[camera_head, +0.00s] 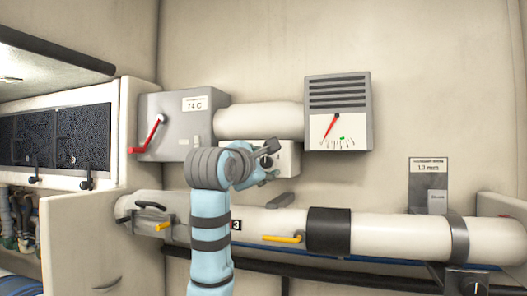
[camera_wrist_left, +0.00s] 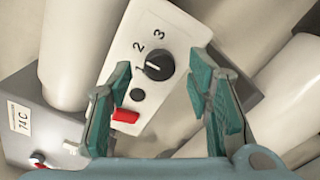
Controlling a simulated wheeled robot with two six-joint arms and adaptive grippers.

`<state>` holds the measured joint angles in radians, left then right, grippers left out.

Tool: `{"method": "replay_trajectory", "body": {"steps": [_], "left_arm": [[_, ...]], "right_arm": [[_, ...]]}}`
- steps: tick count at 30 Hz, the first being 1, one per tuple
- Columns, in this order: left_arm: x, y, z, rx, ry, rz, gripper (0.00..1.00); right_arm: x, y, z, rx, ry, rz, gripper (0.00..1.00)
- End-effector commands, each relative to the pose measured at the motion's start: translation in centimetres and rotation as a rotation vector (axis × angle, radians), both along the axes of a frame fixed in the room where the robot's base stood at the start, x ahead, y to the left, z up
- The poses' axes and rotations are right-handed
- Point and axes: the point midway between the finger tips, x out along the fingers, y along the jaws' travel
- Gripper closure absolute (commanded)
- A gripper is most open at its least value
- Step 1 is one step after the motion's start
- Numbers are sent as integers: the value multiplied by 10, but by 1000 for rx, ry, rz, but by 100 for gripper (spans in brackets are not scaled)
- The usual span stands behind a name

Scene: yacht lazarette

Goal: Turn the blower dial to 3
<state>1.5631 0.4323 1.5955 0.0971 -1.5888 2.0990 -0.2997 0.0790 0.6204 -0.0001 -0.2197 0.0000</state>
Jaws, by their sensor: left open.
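The blower dial is a black round knob (camera_wrist_left: 159,66) on a white control panel (camera_wrist_left: 178,30) marked 1, 2 and 3. Its white pointer mark faces the 1. A red switch (camera_wrist_left: 126,115) and a small black button sit below it. In the head view the panel (camera_head: 289,160) is partly hidden behind my left gripper (camera_head: 268,168). In the left wrist view my left gripper (camera_wrist_left: 164,84) is open and empty, with one finger on each side of the panel's lower part. The dial shows between and just beyond the fingertips, seemingly untouched. My right gripper is not in view.
A grey box (camera_head: 172,112) with a red lever and a 74 C label is at upper left. A vent gauge (camera_head: 338,112) with a red needle hangs right of the panel. A thick white pipe (camera_head: 385,232) with yellow-handled valves runs below.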

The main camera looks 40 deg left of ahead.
Motion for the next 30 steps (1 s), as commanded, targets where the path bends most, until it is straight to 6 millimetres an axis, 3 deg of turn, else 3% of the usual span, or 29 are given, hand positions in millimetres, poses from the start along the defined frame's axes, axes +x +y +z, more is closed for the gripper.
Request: {"method": "replay_trajectory", "body": {"steps": [4,11,20,30], "left_arm": [[11,4,0,0,0,0,54],[12,5,-1,0,-1,0,54],[12,5,-1,0,-1,0,100],[12,4,-1,34,13,0,100]], "right_arm": [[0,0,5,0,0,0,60],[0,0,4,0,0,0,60],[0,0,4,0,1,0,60],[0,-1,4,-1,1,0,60]]}}
